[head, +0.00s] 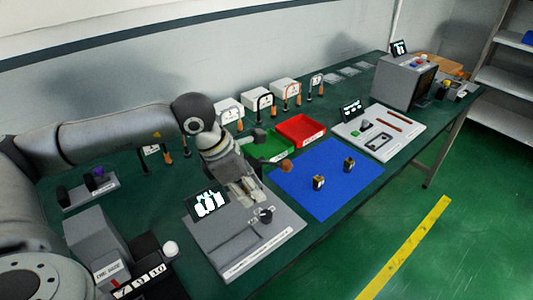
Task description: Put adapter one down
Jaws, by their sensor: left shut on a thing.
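My left gripper (250,192) reaches down from the left over the grey station plate (225,247) near the front of the bench. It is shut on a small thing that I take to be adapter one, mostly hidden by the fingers. A small dark part (265,214) shows just below the fingertips, at the plate; I cannot tell if it is held or fixed there. Two small dark and tan blocks, one nearer (318,182) and one farther (349,164), sit apart on the blue mat (325,200). My right gripper is not in view.
A small display (206,204) stands on the plate's back left. Green (272,146) and red (301,129) bins lie behind the mat. A light grey board with parts (400,121) and a grey box machine (402,82) stand farther right. The mat's front is clear.

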